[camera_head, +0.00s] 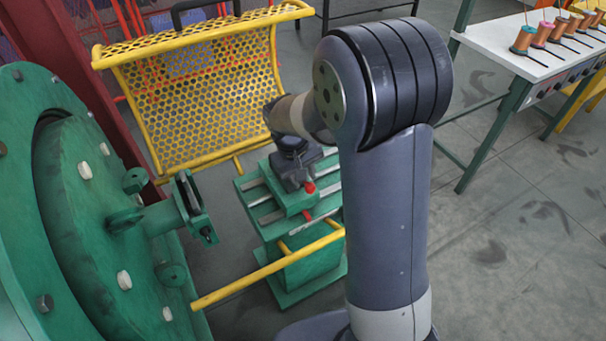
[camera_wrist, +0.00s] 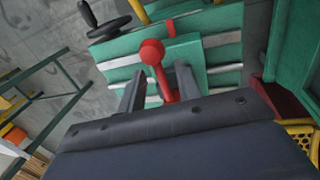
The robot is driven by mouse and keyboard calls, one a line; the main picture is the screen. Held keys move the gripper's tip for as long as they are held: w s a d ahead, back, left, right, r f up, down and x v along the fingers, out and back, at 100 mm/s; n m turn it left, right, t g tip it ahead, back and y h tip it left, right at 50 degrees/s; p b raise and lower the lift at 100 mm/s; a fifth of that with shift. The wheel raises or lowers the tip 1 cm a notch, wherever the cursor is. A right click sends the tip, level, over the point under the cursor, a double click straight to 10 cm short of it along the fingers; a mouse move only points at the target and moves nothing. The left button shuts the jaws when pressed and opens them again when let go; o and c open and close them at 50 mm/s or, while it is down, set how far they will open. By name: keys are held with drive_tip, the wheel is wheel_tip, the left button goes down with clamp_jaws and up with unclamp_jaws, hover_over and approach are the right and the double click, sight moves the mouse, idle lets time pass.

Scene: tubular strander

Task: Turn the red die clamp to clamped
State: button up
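The red die clamp shows in the wrist view as a red lever with a round ball knob (camera_wrist: 152,52), its shaft running down between my fingers. In the head view its red ball (camera_head: 310,187) shows just below my gripper (camera_head: 298,174), over the green slotted table. My gripper (camera_wrist: 160,76) is open in the wrist view, one finger on each side of the lever shaft, with visible gaps. The lower end of the lever is hidden by my gripper body. A second small red piece (camera_wrist: 171,27) lies beyond the knob on the green block; it also shows in the head view (camera_head: 307,215).
A green slotted table (camera_head: 262,210) carries the clamp. A yellow bar (camera_head: 265,270) crosses in front. A yellow mesh guard (camera_head: 200,90) stands behind, and the large green machine disc (camera_head: 90,215) is at left. A black handwheel (camera_wrist: 108,27) is beside the slotted table.

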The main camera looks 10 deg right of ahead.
wheel_tip(320, 180, up, 11)
drive_tip(key=a+p, duration=0.1)
drive_tip(key=a, duration=0.1)
drive_tip(key=shift+s+f, duration=0.15)
drive_tip(key=shift+s, duration=0.15)
drive_tip(key=shift+f, duration=0.15)
drive_tip(key=f, duration=0.3)
drive_tip(key=d+f, duration=0.1)
drive_tip(key=f, duration=0.3)
drive_tip(key=d+f+b, duration=0.1)
drive_tip(key=f, duration=0.2)
drive_tip(key=shift+w+f, duration=0.3)
drive_tip(key=shift+d+r, duration=0.1)
